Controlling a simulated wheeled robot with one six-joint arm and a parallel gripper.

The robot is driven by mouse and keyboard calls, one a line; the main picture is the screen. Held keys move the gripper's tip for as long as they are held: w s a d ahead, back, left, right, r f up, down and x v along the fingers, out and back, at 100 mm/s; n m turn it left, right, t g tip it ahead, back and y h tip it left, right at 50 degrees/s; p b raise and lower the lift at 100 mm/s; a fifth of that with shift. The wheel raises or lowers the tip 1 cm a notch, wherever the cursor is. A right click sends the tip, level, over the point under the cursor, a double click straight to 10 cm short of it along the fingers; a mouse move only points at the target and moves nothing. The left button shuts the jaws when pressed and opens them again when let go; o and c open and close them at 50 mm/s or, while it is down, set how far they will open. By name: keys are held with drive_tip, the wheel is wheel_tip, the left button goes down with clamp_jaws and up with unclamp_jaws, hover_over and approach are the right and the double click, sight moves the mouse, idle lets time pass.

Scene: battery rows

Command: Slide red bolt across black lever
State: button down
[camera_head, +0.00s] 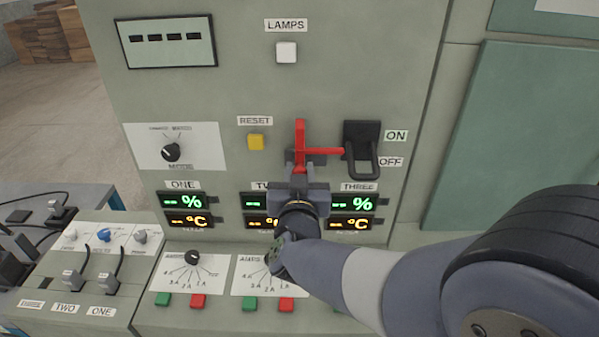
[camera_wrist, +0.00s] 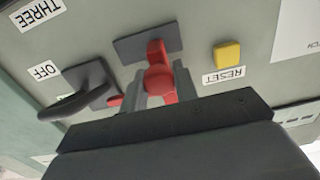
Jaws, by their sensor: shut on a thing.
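The red bolt (camera_head: 300,135) is on the grey-green panel, with an upright handle and a red rod (camera_head: 328,151) reaching right. The rod's end meets the left edge of the black lever (camera_head: 375,170) in the picture; whether they touch I cannot tell. The lever's loop hangs down beside the OFF label. My gripper (camera_head: 299,174) is in front of the bolt and shut on its handle. In the wrist view the red bolt (camera_wrist: 157,68) is between my fingers (camera_wrist: 160,92), and the black lever (camera_wrist: 78,95) is to the left, apart from the fingers.
A yellow RESET button (camera_head: 256,141) is left of the bolt. A white LAMPS button (camera_head: 287,52) is above. Lit displays (camera_head: 185,201) and a sloping console with knobs and red and green buttons lie below.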

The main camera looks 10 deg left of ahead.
drive_tip(key=d+b, duration=0.1)
drive_tip(key=d, duration=0.1)
drive_tip(key=w+d+b, duration=0.1)
drive_tip(key=d, duration=0.2)
drive_tip(key=shift+w, duration=0.15)
drive_tip(key=c, duration=1.2)
unclamp_jaws()
drive_tip(key=shift+d, duration=0.25)
drive_tip(key=shift+o, duration=0.2)
drive_tip(key=shift+a, duration=0.1)
drive_tip(key=b+v, duration=0.1)
drive_tip(key=v, duration=0.9)
drive_tip(key=shift+s, duration=0.4)
